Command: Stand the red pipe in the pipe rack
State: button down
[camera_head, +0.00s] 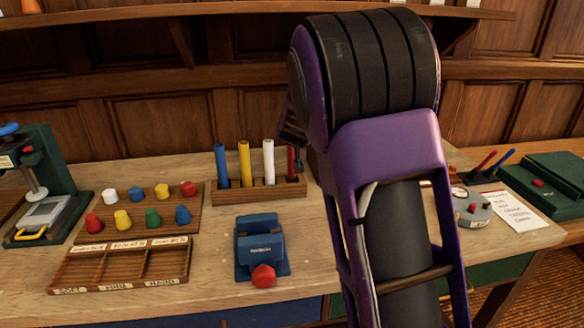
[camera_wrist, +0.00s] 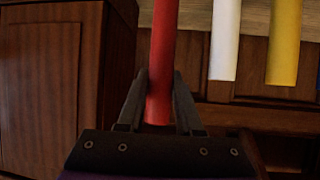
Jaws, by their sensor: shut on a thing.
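The red pipe (camera_head: 291,162) is upright at the right end of the wooden pipe rack (camera_head: 262,192), with its lower end at the rack; I cannot tell whether it is seated in a hole. My gripper (camera_head: 292,140) is at the pipe's top, partly hidden by my purple arm. In the wrist view, my gripper (camera_wrist: 158,100) has one finger on each side of the red pipe (camera_wrist: 162,60) and is shut on it. A blue pipe (camera_head: 220,162), a yellow pipe (camera_head: 244,163) and a white pipe (camera_head: 268,162) stand in the rack.
A blue device with a red knob (camera_head: 262,250) stands in front of the rack. Coloured pegs on a wooden board (camera_head: 150,222) and a divided tray (camera_head: 122,268) lie to the left. My arm hides the bench right of the rack.

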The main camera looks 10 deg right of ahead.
aim_at(292, 151)
jog(key=shift+f+b, duration=0.85)
jog(key=shift+f, duration=1.75)
jog(key=c, duration=0.6)
grip_release()
jog(key=shift+r, duration=0.1)
jog(key=shift+s+r, duration=0.2)
jog(key=p+v, duration=0.3)
jog(key=v, duration=0.8)
jog(key=shift+s+a, duration=0.15)
jog(key=shift+s, duration=0.1)
